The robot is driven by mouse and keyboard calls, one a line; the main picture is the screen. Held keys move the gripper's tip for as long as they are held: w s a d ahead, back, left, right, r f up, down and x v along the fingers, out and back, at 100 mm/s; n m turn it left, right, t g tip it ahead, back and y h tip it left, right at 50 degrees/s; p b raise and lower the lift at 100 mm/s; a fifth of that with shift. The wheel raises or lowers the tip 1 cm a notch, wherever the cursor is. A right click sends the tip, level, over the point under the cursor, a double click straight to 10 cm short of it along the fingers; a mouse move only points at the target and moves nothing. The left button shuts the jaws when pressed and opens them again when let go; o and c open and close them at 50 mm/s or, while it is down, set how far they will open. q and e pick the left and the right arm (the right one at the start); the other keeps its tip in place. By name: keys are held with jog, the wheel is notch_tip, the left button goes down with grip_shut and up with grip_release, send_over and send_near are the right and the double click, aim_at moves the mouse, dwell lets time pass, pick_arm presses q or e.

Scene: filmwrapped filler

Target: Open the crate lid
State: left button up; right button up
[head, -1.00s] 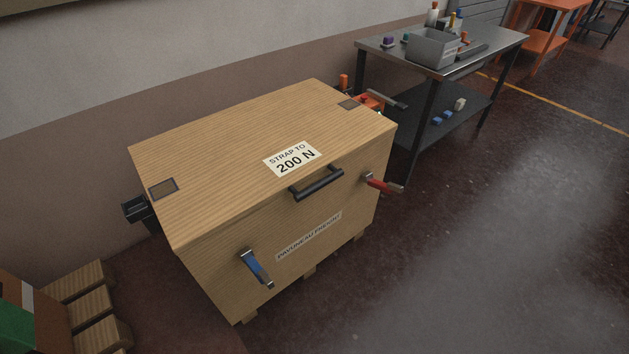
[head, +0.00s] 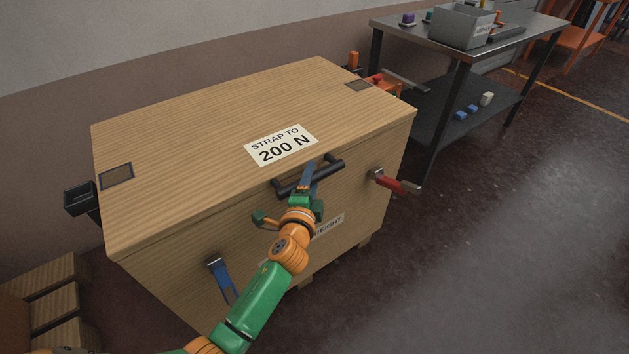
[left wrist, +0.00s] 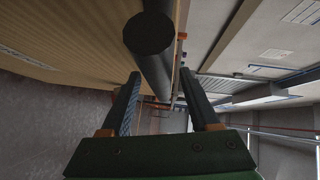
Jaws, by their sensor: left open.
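The wooden crate (head: 170,270) has its lid (head: 200,120) down flat. A black bar handle (head: 330,173) sits at the lid's front edge; its near end also shows in the left wrist view (left wrist: 150,36). My left gripper (head: 311,172) is open at the handle. In the left wrist view its two fingers (left wrist: 160,78) lie either side of the bar; contact cannot be told. A blue latch lever (head: 222,282) hangs on the front left, and a red lever (head: 390,183) sticks out at the front right. My right gripper is not in view.
A metal workbench (head: 540,27) with a grey bin (head: 463,27) stands beyond the crate to the right. Wooden slats (head: 45,290) lie at lower left. A wall runs behind the crate. The floor at right is clear.

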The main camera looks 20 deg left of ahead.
pick_arm(q)
jog(key=shift+w, duration=0.25)
grip_shut()
dwell(1.3)
